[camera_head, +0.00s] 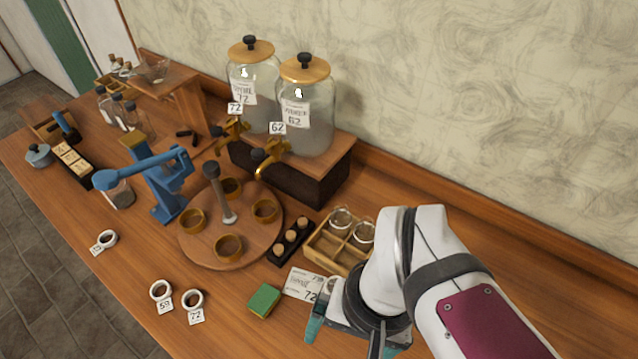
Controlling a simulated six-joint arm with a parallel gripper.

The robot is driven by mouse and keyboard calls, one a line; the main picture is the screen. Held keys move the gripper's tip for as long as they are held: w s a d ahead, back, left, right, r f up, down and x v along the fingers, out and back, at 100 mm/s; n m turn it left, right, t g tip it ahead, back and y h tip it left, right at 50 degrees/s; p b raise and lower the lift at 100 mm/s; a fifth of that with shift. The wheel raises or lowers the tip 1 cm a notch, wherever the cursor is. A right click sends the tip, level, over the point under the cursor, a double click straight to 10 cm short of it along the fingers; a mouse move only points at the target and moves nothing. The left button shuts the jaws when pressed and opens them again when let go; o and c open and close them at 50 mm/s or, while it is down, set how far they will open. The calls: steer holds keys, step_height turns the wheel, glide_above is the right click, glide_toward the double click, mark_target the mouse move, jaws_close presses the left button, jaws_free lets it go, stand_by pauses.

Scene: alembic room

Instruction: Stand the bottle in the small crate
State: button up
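The small crate (312,247) is a light wooden box with divided compartments, right of the middle of the table. Two round clear glass pieces (341,217) show in its far compartments; the near part looks empty, partly hidden by my arm. My gripper (345,335) is low at the front edge of the view, nearer than the crate. Its teal fingers show apart, but the arm hides most of the space between them. A small pale round shape (331,286) shows beside the gripper; I cannot tell whether it is the bottle or whether it is held.
A round wooden board (203,249) with brass rings, a black holder with corks (290,240) and a green sponge (264,300) lie left of the crate. Two large glass jars (308,110) stand behind. Several dark-capped bottles (119,110) stand at the far left. A blue press (160,180) stands nearer.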

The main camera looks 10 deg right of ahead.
steer(key=shift+w, duration=0.1)
steer(key=w+d+n+h, duration=0.2)
steer(key=w+n, duration=1.1)
steer(key=n, duration=0.9)
steer(key=shift+n, duration=0.5)
steer(key=f, duration=1.5)
steer(key=shift+w+f, duration=0.25)
steer(key=shift+w, duration=0.15)
jaws_close()
